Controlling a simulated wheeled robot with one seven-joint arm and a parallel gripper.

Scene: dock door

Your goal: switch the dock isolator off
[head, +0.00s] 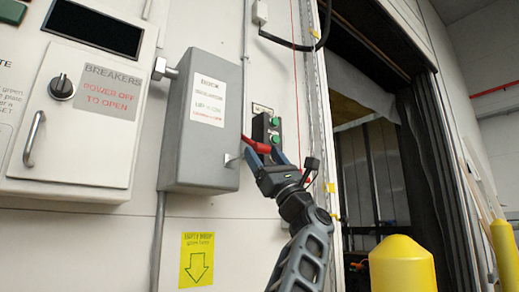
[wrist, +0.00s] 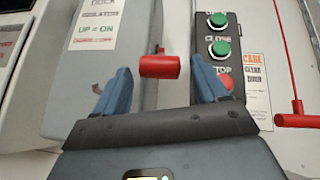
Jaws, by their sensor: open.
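The dock isolator is a grey wall box (head: 205,120) with a white label; in the wrist view its label (wrist: 100,25) reads "UP = ON". Its red lever grip (head: 256,145) sticks out at the box's right side, near a pale stub on that side. In the wrist view the red grip (wrist: 160,66) lies between my two blue fingers, around or just beyond their tips. My gripper (head: 264,157) is open, with a gap on both sides of the grip in the wrist view (wrist: 160,82). I cannot tell how deep the grip sits between the fingers.
A dark button box (head: 265,130) with green buttons and a red stop button (wrist: 226,82) is close behind my right finger. A red pull handle (wrist: 295,119) hangs further right. A breaker cabinet (head: 75,125) is left. A yellow bollard (head: 401,265) stands right.

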